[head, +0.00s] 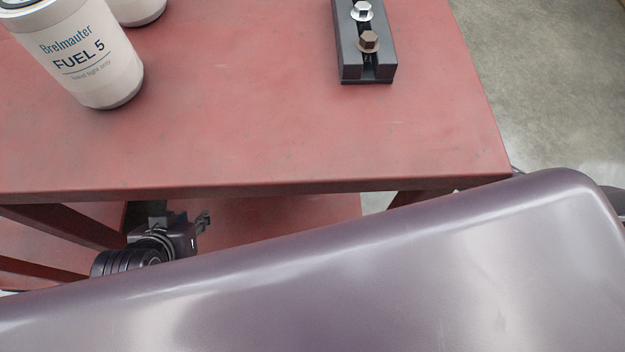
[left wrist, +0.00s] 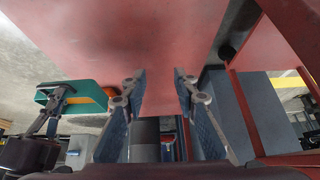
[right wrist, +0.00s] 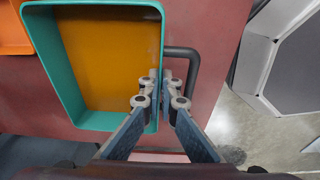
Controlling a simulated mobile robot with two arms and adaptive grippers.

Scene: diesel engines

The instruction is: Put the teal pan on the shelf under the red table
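The teal pan (right wrist: 40,50) fills the left half of the right wrist view, with an amber inside. My right gripper (right wrist: 160,78) has its fingers on both sides of the pan's right wall, closed on it. The pan (left wrist: 85,90) also shows at left in the left wrist view, held by my right gripper. The pan is hidden in the head view. My left gripper (head: 204,220) is below the front edge of the red table (head: 250,120), over the red lower shelf (head: 290,225). In the left wrist view my left gripper (left wrist: 160,80) is open and empty.
White fuel filters (head: 85,55) and a dark block with bolts (head: 365,45) stand on the tabletop. A red table leg (head: 60,225) is left of my left gripper. An orange tray (right wrist: 12,35) and a dark bent tube (right wrist: 192,75) show in the right wrist view.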

